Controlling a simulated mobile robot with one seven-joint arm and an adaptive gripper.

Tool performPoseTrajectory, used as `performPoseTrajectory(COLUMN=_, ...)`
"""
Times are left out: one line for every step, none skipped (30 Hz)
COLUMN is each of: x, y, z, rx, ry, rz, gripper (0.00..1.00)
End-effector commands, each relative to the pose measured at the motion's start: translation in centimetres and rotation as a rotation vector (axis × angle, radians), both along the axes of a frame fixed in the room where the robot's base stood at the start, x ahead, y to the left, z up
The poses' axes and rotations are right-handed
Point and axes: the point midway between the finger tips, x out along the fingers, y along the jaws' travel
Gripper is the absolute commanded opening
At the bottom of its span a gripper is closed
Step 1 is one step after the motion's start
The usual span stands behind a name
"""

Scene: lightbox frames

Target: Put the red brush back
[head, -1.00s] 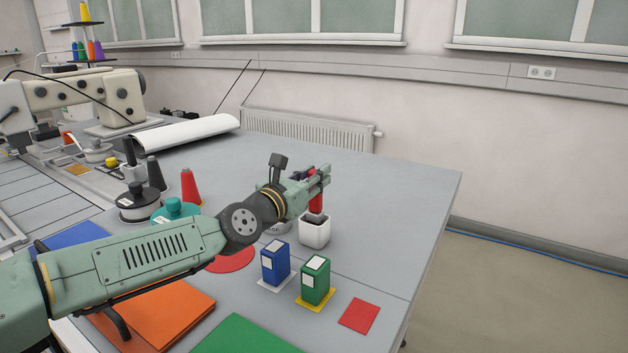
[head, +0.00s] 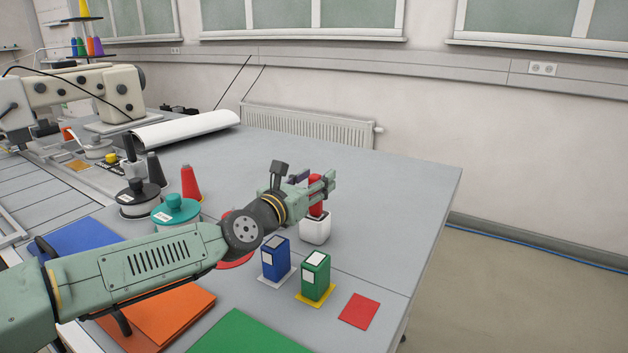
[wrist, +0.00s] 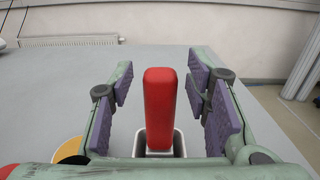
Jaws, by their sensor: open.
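The red brush (head: 316,209) stands upright in the white cup (head: 315,231), its red end up and its lower end hidden inside. In the wrist view, the brush (wrist: 160,105) rises out of the cup (wrist: 181,146) between my purple finger pads. My gripper (head: 318,190) is at the brush's upper part. In the wrist view, my gripper (wrist: 161,82) is open, with a clear gap on both sides of the brush. The cup stands on the grey table near its right edge.
A blue box (head: 275,259) and a green box (head: 316,276) stand in front of the cup. A red square (head: 358,311) lies bare at front right. A red cone (head: 191,182) and a teal-lidded container (head: 176,210) stand left.

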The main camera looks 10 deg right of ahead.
Motion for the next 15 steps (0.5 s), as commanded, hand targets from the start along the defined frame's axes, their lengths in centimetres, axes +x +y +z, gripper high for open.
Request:
performPoseTrajectory(x=0.0, y=0.0, z=0.0, rx=0.000, ry=0.000, rz=0.000, gripper=0.44)
performPoseTrajectory(x=0.0, y=0.0, z=0.0, rx=0.000, ry=0.000, rz=0.000, gripper=0.44)
performPoseTrajectory(x=0.0, y=0.0, z=0.1, rx=0.000, ry=0.000, rz=0.000, gripper=0.44)
performPoseTrajectory(x=0.0, y=0.0, z=0.3, rx=0.000, ry=0.000, rz=0.000, gripper=0.44)
performPoseTrajectory(x=0.0, y=0.0, z=0.4, rx=0.000, ry=0.000, rz=0.000, gripper=0.44)
performPoseTrajectory(x=-0.1, y=0.1, z=0.5, rx=0.000, ry=0.000, rz=0.001, gripper=0.44)
performPoseTrajectory(x=-0.3, y=0.5, z=0.2, rx=0.000, ry=0.000, rz=0.002, gripper=0.44)
performPoseTrajectory(x=-0.6, y=0.8, z=0.1, rx=-0.001, ry=-0.001, rz=0.002, gripper=0.44)
performPoseTrajectory(x=-1.0, y=1.3, z=0.0, rx=-0.001, ry=-0.001, rz=0.004, gripper=0.44)
performPoseTrajectory(x=-1.5, y=1.7, z=0.0, rx=-0.001, ry=0.000, rz=0.003, gripper=0.44)
performPoseTrajectory(x=-1.9, y=2.2, z=-0.1, rx=-0.001, ry=-0.001, rz=0.004, gripper=0.44)
performPoseTrajectory(x=-2.5, y=2.8, z=-0.1, rx=0.000, ry=0.000, rz=0.004, gripper=0.44)
performPoseTrajectory(x=-2.9, y=3.3, z=-0.1, rx=-0.001, ry=0.000, rz=0.005, gripper=0.44)
performPoseTrajectory(x=-3.4, y=3.7, z=-0.1, rx=-0.002, ry=-0.001, rz=0.005, gripper=0.44)
performPoseTrajectory(x=-4.1, y=4.3, z=-0.1, rx=-0.001, ry=0.000, rz=0.004, gripper=0.44)
